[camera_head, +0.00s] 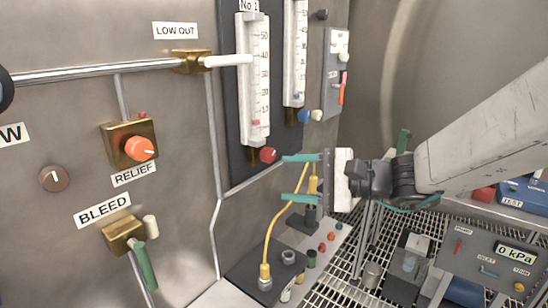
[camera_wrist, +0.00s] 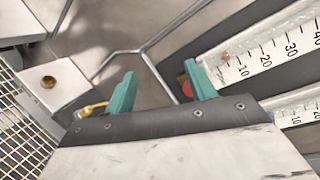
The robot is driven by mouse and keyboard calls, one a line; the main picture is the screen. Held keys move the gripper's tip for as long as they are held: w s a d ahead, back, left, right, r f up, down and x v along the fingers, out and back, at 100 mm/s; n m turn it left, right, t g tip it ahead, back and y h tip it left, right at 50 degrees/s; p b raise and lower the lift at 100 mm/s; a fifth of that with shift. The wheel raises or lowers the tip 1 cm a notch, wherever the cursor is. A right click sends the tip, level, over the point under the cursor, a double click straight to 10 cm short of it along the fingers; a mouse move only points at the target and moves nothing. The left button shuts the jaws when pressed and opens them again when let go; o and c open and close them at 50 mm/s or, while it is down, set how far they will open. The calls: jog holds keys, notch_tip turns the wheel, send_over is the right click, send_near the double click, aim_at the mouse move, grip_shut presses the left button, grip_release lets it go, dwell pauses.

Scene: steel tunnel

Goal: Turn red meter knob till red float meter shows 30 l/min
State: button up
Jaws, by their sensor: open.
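The red meter knob (camera_head: 268,154) sits at the foot of the left float meter (camera_head: 254,75) on the wall panel. This meter's red float (camera_head: 256,122) rests low in the tube, near the bottom of the scale and well below 30. My gripper (camera_head: 287,177) is open and empty, its teal fingers pointing at the wall. Its upper fingertip is close to the knob, just right of it. In the wrist view, the knob (camera_wrist: 182,86) shows at the inner side of the right finger of my gripper (camera_wrist: 162,90), partly hidden by it. Contact cannot be told.
A second meter (camera_head: 295,55) with a blue knob (camera_head: 304,115) stands to the right. A yellow hose (camera_head: 274,232) rises behind and below the fingers. The orange relief knob (camera_head: 140,148) and green bleed lever (camera_head: 146,265) are further left. A grated floor (camera_head: 340,285) lies below.

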aim_at(272, 156)
jog(key=w+d+f+m+t+h, duration=0.1)
jog(key=w+d+m+t, duration=0.1)
jog(key=w+m+t, duration=0.45)
jog(key=shift+n+g, duration=0.55)
jog(key=shift+g, duration=0.1)
jog(key=x, duration=0.5)
jog(key=w+x, duration=0.1)
jog(key=x, duration=0.2)
jog(key=shift+w+d+f, duration=0.1)
jog(key=shift+w+f, duration=0.1)
jog(key=c, duration=1)
